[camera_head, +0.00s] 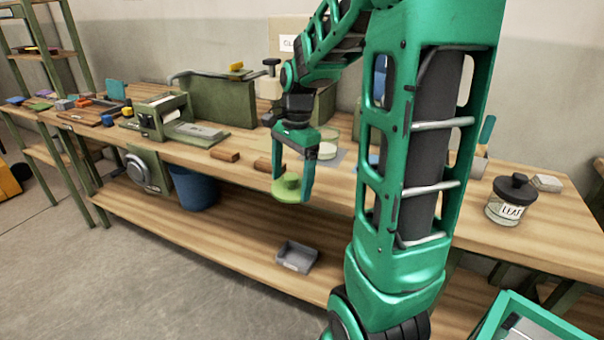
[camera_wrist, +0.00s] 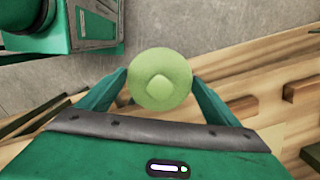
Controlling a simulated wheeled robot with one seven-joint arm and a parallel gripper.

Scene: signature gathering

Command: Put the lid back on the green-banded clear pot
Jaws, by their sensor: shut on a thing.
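My gripper (camera_head: 293,184) is shut on a light green round lid (camera_head: 287,190) with a raised knob, and the lid hangs level between the fingers. In the head view it overlaps the bench's front edge. In the wrist view the lid (camera_wrist: 160,62) sits between the fingertips of my gripper (camera_wrist: 160,84), with floor and bench edge beneath. A pale, round-topped vessel with some green (camera_head: 327,151) stands on the bench just behind my gripper. It looks like the green-banded pot, but it is partly hidden and its details are too small to tell.
The wooden bench (camera_head: 470,205) has wooden blocks (camera_head: 225,156) left of my gripper and a clear jar labelled LEAF with a dark lid (camera_head: 508,200) at right. A green machine (camera_head: 158,112) stands further left. A grey tray (camera_head: 297,256) lies on the lower shelf.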

